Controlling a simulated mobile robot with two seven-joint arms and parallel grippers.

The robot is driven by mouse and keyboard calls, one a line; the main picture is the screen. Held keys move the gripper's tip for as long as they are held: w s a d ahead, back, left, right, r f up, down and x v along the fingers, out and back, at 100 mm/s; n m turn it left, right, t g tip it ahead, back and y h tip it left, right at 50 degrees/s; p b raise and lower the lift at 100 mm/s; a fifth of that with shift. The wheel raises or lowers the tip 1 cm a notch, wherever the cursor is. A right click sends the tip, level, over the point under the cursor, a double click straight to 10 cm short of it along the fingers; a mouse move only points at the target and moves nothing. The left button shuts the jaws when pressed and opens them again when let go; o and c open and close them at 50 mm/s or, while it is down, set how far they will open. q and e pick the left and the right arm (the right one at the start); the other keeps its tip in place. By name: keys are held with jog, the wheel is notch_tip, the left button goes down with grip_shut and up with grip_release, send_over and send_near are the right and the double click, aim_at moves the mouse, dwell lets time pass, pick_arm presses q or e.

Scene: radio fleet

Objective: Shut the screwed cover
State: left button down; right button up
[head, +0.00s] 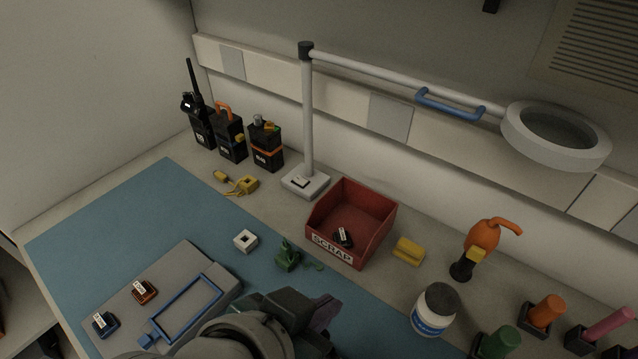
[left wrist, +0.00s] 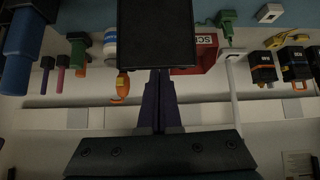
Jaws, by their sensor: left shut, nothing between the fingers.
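No part that I can surely name as the screwed cover shows. A grey panel (head: 196,258) lies on the blue mat at the lower left, with a blue rectangular frame (head: 187,310) and a small blue tab (head: 149,334) at its near corner. My left arm hides part of its right side. My left gripper (head: 326,313) is right of the panel, over the mat, shut and empty. In the left wrist view its purple fingers (left wrist: 158,100) are together. A dark block at the top of that view hides what is behind it. My right gripper is not in view.
A red scrap bin (head: 375,225), a lamp post (head: 307,120) and several radios (head: 231,138) stand along the back. A white jar (head: 434,310) and several coloured handles (head: 545,312) are at the right. A green part (head: 287,256) and white square (head: 245,241) lie on the mat (head: 150,200).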

pick_arm(q)
jog(key=shift+s+a+f, duration=0.25)
jog(key=shift+s+a, duration=0.1)
jog(key=shift+s, duration=0.15)
jog(key=shift+a, duration=0.1)
jog(key=shift+s+a+t+b, duration=0.1)
jog(key=shift+s+t+b, duration=0.15)
jog(key=shift+t+b, duration=0.15)
jog(key=shift+s+a+h, duration=0.15)
jog(key=shift+h, duration=0.25)
